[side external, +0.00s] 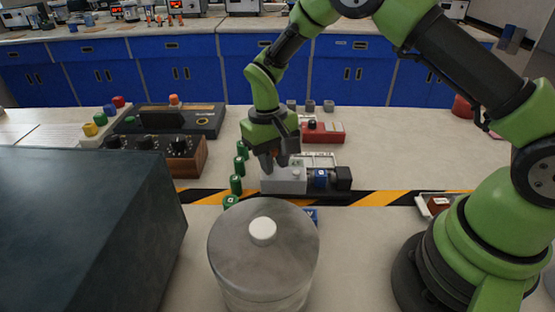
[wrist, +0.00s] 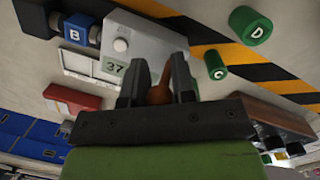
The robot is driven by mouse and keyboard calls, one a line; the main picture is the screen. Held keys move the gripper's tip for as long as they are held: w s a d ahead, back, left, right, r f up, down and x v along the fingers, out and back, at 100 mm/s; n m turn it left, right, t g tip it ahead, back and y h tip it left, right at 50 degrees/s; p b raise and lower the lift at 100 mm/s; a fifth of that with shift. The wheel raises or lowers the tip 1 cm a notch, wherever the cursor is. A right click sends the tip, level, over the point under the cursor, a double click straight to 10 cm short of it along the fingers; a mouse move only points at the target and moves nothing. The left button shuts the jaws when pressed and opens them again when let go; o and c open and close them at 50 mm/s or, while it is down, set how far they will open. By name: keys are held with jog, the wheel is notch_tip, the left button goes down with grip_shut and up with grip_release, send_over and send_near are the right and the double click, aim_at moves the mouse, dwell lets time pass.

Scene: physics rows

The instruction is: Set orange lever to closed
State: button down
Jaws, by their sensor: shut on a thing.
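The orange lever (wrist: 160,88) shows in the wrist view as a brownish-orange stem between my two dark fingers. It stands at the near edge of a light grey box (wrist: 150,42) marked 37 with a round white knob. In the side view the same grey box (side external: 283,182) sits on the bench, and the lever is hidden behind my fingers. My gripper (side external: 275,160) points down over the left part of that box. In the wrist view my gripper (wrist: 158,75) is shut on the lever. The lever's exact setting cannot be told.
A blue block marked B (side external: 320,179) is right of the box. Several green cylinders (side external: 237,185) stand close on its left. A red box (side external: 325,134) lies behind, and a knobbed wooden panel (side external: 185,158) stands left.

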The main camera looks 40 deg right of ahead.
jog(key=shift+w+a+g+h, duration=0.25)
jog(key=shift+g+h, duration=0.5)
jog(key=shift+w+a+g+h, duration=0.2)
jog(key=shift+w+g+h, duration=0.05)
jog(key=shift+g+h, duration=0.5)
jog(key=c, duration=1.2)
grip_release()
jog(key=shift+c, duration=0.2)
jog(key=shift+w+a+r, duration=0.1)
jog(key=shift+r, duration=0.05)
jog(key=shift+w+a+r, duration=0.15)
jog(key=shift+w+r, duration=0.15)
jog(key=shift+r, duration=0.3)
notch_tip(320, 180, up, 8)
jog(key=shift+w+a+r, duration=0.15)
jog(key=shift+w+a, duration=0.05)
